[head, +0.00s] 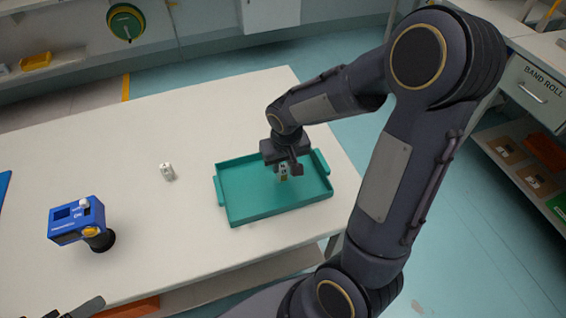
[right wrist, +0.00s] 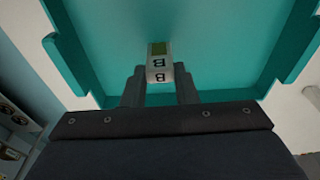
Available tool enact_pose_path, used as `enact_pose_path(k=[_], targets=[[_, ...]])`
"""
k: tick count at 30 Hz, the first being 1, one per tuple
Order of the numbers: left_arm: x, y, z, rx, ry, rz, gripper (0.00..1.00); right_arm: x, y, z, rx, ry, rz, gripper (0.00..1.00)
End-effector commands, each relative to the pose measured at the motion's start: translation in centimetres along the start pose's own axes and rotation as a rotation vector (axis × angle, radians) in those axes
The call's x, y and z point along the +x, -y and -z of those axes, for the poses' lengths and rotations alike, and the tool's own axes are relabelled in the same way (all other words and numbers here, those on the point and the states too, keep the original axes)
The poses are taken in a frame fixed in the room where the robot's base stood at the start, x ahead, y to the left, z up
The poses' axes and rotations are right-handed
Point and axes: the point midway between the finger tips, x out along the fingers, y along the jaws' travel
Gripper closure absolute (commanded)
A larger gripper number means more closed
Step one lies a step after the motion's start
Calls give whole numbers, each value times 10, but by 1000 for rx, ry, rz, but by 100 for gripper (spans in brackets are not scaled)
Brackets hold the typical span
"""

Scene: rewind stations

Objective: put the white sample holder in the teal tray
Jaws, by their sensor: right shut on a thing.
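My right gripper (head: 287,167) is shut on a small white sample holder (head: 283,173) over the middle of the teal tray (head: 242,213). In the right wrist view the holder (right wrist: 159,66) sits between the fingertips. It is marked with the letter B and has a green patch at its far end. The tray floor (right wrist: 215,45) lies beyond it; I cannot tell whether the holder touches it. Another small whitish piece with dark marks (head: 167,171) stands on the table left of the tray. My left gripper (head: 80,309) shows only in part at the bottom left edge.
The pale table (head: 140,125) carries the tray near its right edge. A blue device (head: 77,220) with a black round part stands at the left. Bare table lies between it and the tray. A drawer unit marked BAND ROLL (head: 533,88) stands at the far right.

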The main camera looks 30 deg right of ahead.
Motion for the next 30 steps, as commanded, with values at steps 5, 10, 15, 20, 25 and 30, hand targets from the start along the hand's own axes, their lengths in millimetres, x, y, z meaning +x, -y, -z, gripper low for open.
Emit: enact_pose_path(k=[5, 10, 15, 20, 25, 30], targets=[[4, 2, -2, 0, 0, 0, 29, 4, 0, 0, 0, 0, 0, 95], [2, 1, -1, 0, 0, 0, 29, 2, 0, 0, 0, 0, 0, 54], [2, 1, -1, 0, 0, 0, 29, 2, 0, 0, 0, 0, 0, 52], [0, 0, 0, 0, 0, 0, 29, 0, 0, 0, 0, 0, 0, 52], [-2, -1, 1, 0, 0, 0, 29, -20, 0, 2, 0, -6, 1, 52], [-6, -3, 3, 0, 0, 0, 29, -57, 0, 2, 0, -7, 2, 52]])
